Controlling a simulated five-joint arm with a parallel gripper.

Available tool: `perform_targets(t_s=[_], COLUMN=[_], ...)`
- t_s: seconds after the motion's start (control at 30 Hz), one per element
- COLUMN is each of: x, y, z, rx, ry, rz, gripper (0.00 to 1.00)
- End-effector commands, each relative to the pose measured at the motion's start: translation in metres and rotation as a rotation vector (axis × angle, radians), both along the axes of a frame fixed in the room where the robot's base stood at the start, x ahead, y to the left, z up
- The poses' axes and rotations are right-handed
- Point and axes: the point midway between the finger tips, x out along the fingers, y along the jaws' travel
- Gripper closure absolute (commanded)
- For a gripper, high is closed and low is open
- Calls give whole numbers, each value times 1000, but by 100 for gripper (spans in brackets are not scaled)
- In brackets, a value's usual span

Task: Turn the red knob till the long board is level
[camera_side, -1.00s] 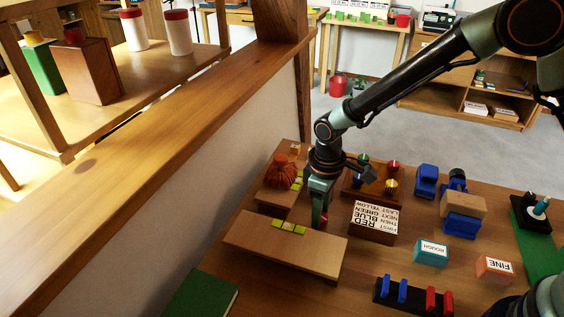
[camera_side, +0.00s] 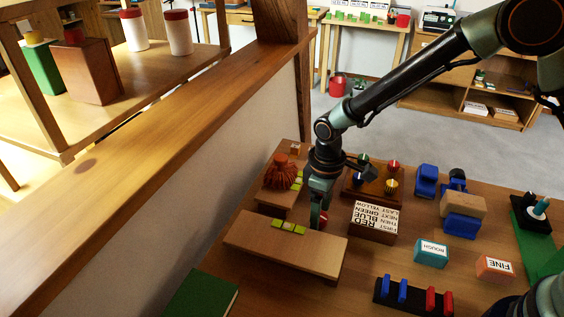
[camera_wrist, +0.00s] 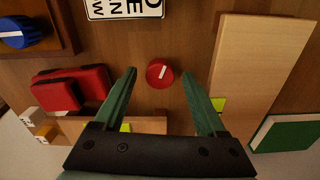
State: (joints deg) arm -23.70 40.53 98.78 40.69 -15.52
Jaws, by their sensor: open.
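The red knob (camera_wrist: 159,74) shows in the wrist view as a round disc with a short white mark. It also shows in the side view (camera_side: 323,218), partly hidden by my gripper. My gripper (camera_wrist: 159,75) is open, one finger on each side of the knob, with gaps to both; I cannot tell its height over it. The long board (camera_side: 285,248) lies along the front of the bench, and its pale top shows in the wrist view (camera_wrist: 258,80). A yellow-green level (camera_side: 289,227) sits on it; its bubble is too small to read.
A lettered block (camera_side: 375,219) stands close right of the knob, with a coloured-knob base (camera_side: 366,187) behind. A green book (camera_side: 203,295) lies at the front left.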

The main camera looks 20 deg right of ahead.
Motion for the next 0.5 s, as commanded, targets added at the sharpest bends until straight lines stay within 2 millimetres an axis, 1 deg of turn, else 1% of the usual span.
perform_targets(t_s=[0.07,0.17,0.27,0.5], x=[0,1,1,1], y=[0,0,1,0], z=[4,16,34,83], rx=[1,1,2,2], ry=[-2,-3,-6,-6], rz=[0,0,0,0], gripper=[26,26,26,26])
